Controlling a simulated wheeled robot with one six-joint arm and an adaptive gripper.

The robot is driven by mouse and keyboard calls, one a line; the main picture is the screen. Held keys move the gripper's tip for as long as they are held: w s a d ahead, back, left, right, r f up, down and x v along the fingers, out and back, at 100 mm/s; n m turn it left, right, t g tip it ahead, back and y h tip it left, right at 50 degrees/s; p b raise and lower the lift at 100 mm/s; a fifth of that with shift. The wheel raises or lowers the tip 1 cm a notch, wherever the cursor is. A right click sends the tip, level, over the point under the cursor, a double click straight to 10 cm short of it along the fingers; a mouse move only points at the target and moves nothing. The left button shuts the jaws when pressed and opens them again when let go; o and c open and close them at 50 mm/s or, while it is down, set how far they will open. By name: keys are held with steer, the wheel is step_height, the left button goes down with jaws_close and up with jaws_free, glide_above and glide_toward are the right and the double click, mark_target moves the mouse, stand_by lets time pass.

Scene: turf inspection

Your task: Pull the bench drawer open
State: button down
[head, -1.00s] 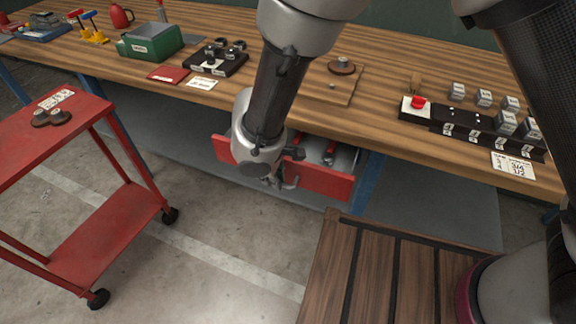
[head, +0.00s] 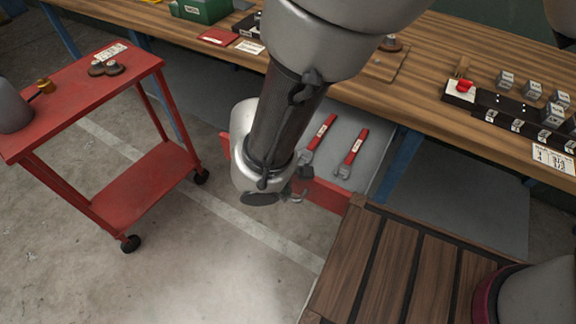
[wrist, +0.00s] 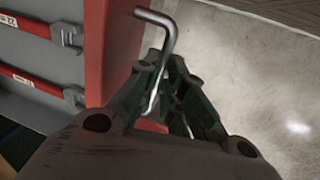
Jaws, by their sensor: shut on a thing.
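The bench drawer has a red front (head: 328,196) and stands out from under the bench, with its grey inside in view. Two red-handled wrenches (head: 321,136) (head: 352,153) lie in it. My gripper (head: 296,192) is at the drawer front, partly hidden by my arm in the head view. In the wrist view, my gripper (wrist: 168,66) is shut on the drawer's bent metal handle (wrist: 158,18), beside the red front (wrist: 108,50). The wrenches also show at the left of the wrist view (wrist: 38,24).
A red cart (head: 90,105) stands on the left with round parts on top. The wooden bench top (head: 420,75) holds a green box (head: 200,10), a red button (head: 464,86) and labelled blocks. Concrete floor (head: 215,255) is clear between the cart and my base.

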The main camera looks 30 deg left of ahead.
steer(key=c, duration=1.8)
jaws_free()
steer(key=r, duration=0.4)
steer(key=s+r, duration=0.1)
steer(key=r, duration=0.3)
steer(key=s+r, duration=0.1)
steer(key=r, duration=0.2)
steer(key=shift+s+a+r, duration=0.1)
steer(key=shift+s+r, duration=0.1)
steer(key=shift+r, duration=0.2)
